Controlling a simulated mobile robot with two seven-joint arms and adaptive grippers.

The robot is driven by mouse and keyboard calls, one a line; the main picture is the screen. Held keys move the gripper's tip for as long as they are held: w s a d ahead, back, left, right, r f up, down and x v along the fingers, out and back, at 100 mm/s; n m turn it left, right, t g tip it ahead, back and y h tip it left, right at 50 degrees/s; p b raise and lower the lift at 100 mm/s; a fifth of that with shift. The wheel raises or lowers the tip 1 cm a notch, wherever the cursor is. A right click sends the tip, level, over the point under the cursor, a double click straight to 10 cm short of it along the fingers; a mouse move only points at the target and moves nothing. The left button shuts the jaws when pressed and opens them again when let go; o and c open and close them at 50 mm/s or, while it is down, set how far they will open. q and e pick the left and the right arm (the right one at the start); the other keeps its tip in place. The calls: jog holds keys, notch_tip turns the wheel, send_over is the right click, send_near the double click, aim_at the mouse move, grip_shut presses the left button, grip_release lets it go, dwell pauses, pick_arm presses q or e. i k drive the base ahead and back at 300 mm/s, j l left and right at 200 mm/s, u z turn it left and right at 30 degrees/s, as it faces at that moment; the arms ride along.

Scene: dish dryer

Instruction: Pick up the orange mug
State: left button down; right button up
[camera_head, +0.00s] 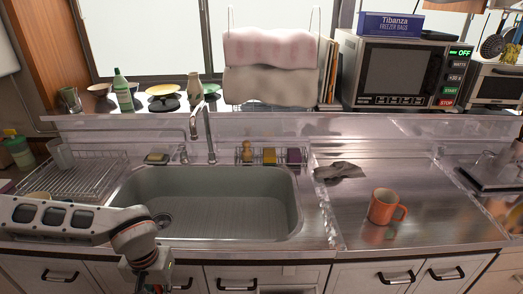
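The orange mug (381,207) stands upright on the steel counter (350,232), right of the sink. Its handle points right. My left arm comes in from the left across the front of the counter. My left gripper (150,282) hangs low at the bottom edge, in front of the sink's left part and well left of the mug. Its fingers are cut off or too small to tell if they are open. My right gripper is not in view. Nothing touches the mug.
A crumpled grey cloth (340,171) lies behind and left of the mug. The sink (230,210) is empty, with a tall faucet (203,130) behind it. A wire dish rack (85,175) stands at left. A raised steel stove area (490,170) is at right. Counter around the mug is clear.

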aim_at(387, 209)
jog(key=l, duration=1.7)
